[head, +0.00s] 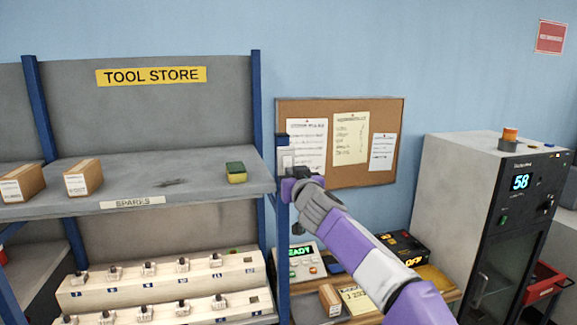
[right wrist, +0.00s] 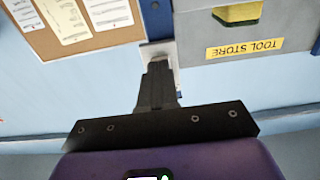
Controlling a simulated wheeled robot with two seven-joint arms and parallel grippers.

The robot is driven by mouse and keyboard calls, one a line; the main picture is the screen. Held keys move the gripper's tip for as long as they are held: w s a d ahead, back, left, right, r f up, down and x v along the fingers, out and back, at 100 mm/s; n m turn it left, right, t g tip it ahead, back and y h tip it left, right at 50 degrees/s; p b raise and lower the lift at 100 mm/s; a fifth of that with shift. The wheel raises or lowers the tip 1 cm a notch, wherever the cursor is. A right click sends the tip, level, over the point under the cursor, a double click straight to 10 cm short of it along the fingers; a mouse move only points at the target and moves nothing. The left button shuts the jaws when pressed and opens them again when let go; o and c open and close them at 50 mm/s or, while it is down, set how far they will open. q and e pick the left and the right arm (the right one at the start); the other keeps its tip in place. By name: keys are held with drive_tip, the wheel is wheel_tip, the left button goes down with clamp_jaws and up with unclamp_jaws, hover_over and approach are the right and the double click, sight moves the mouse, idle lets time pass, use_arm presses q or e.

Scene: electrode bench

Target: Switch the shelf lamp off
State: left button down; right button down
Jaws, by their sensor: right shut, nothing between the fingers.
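A pale switch plate (head: 287,157) is on the blue post (head: 283,222) at the right end of the tool store shelf. In the right wrist view the light plate (right wrist: 156,50) shows just beyond my fingertips. My right gripper (head: 291,178) is shut and empty, right at the plate's lower part; it also shows in the right wrist view (right wrist: 158,70). The fingers cover part of the plate, so I cannot tell the position of its rocker or whether they touch it. I cannot make out the lamp itself. My left gripper is not in view.
The shelf (head: 130,184) holds two cardboard boxes and a green-yellow sponge (head: 236,172). A cork board (head: 390,170) hangs behind my right arm. A bench with devices lies below, and a grey cabinet (head: 450,185) stands at the right.

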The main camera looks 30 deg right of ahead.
drive_tip(key=shift+w+d, duration=0.15)
drive_tip(key=shift+w, duration=0.35)
drive_tip(key=shift+s, duration=0.1)
drive_tip(key=b+v, duration=0.4)
drive_tip(key=v, duration=0.3)
drive_tip(key=shift+s, duration=0.4)
drive_tip(key=shift+f, duration=0.1)
idle(0.4)
